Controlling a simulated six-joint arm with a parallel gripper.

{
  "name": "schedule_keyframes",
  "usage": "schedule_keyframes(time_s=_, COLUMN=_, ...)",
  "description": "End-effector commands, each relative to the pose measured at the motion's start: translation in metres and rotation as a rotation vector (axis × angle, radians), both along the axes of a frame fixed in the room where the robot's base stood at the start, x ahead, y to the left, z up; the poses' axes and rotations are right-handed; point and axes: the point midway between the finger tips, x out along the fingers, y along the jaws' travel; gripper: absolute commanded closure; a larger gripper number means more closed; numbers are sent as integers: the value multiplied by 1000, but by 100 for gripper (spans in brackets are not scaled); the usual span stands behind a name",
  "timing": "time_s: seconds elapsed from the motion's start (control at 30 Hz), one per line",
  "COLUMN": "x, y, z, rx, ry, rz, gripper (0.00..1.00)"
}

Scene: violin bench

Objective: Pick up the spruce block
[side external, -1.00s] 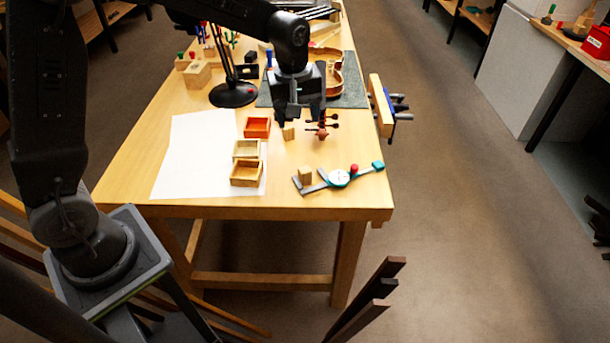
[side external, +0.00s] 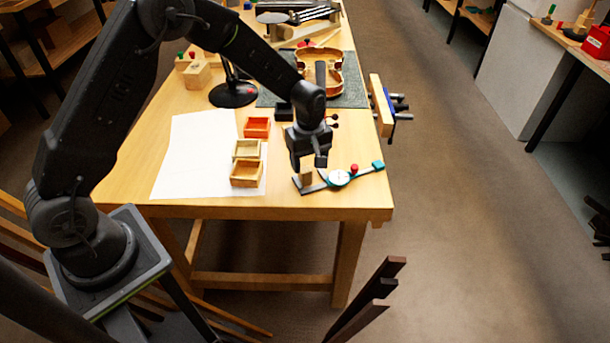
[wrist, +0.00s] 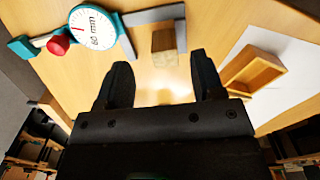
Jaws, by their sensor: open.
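Several small open boxes (side external: 246,173) stand left of my gripper by a white sheet (side external: 190,155). A violin body (side external: 325,75) lies on a dark mat (side external: 352,97) behind. A lamp base (side external: 233,95) stands back left. Bare bench lies in front of the caliper.

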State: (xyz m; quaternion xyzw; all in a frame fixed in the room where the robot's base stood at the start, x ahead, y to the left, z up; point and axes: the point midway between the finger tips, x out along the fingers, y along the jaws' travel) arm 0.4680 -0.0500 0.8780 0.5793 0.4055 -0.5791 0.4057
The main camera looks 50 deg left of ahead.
Motion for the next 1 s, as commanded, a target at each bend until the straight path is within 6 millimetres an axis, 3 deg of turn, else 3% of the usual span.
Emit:
schedule_keyframes(time_s=0.3, x=-3, y=4, z=-43, rx=0, ry=3, rz=0, gripper=38)
schedule_keyframes(time_s=0.63, x=-3, y=4, z=-49, rx=0, ry=0, rz=0, gripper=39)
schedule_keyframes(time_s=1.0, x=-3, y=4, z=-49, rx=0, ry=0, rz=0, gripper=75)
